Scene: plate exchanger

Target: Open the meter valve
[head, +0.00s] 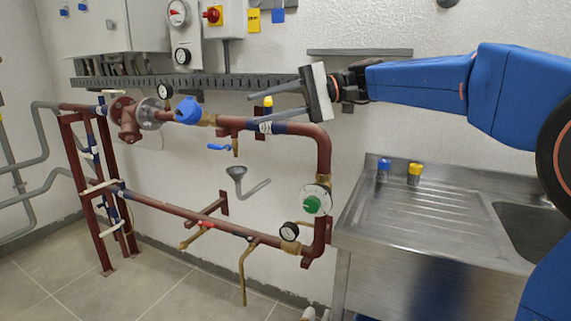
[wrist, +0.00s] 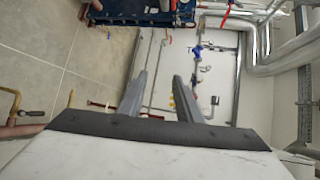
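My gripper (head: 253,109) is raised in front of the wall, left of the sink. Its two grey fingers point left and are apart, with nothing held; they also show open in the wrist view (wrist: 160,78). A blue meter body (head: 188,110) sits on the upper red-brown pipe, left of the gripper and apart from it. A small valve with a blue lever (head: 219,147) hangs below that pipe. A yellow-capped fitting (head: 268,101) shows behind the fingers. I cannot tell for sure which part is the meter valve.
A funnel (head: 237,173) is mid-wall. A steel sink unit (head: 400,215) stands right. A grey cable tray (head: 230,83) runs above the pipes. Floor is clear at left.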

